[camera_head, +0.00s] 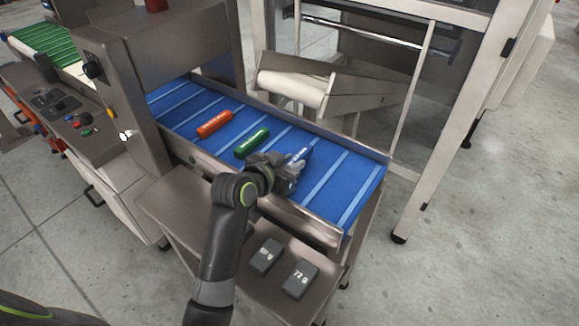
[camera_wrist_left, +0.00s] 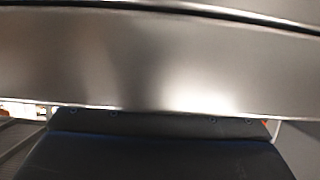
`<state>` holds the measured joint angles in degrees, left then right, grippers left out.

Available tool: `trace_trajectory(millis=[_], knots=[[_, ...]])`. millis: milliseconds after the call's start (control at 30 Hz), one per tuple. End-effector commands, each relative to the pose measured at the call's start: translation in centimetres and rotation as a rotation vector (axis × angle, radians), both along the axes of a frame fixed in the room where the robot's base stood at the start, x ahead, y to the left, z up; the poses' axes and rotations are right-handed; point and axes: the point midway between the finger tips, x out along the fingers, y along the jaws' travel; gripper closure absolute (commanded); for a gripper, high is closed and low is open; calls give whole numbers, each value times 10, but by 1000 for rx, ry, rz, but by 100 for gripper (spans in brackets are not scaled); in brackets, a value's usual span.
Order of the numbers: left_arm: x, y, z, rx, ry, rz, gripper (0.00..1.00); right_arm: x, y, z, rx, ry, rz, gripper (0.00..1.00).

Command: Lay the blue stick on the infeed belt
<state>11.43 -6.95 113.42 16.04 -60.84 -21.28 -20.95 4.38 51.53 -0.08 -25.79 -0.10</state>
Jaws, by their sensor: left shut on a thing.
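The blue stick (camera_head: 300,155) shows as a short blue end at the tip of my left gripper (camera_head: 288,176). The gripper is shut on it, and its fingers hide part of the stick. Stick and gripper are over the right half of the blue striped belt (camera_head: 337,192), near its front rail. I cannot tell whether the stick touches the belt. The left wrist view shows a blurred grey metal panel (camera_wrist_left: 160,60) and a dark surface below it, not the stick. My right gripper is not in view.
An orange stick (camera_head: 214,124) and a green stick (camera_head: 252,143) lie on the belt left of my gripper. A metal housing (camera_head: 185,50) spans its left end. Two dark weights (camera_head: 299,280) sit on the shelf in front. The belt's right end is clear.

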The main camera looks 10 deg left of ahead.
Motion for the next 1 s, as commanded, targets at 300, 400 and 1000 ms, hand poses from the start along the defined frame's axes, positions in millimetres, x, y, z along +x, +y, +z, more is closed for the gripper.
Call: trace_trajectory(millis=[300, 400, 1000], knots=[[0, 0, -10, 0, -3, 0, 100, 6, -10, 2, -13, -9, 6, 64], [0, 0, -11, -1, -2, 0, 100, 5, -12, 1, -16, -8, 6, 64], [0, 0, -9, 0, -3, 0, 55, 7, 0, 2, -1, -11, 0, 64]])
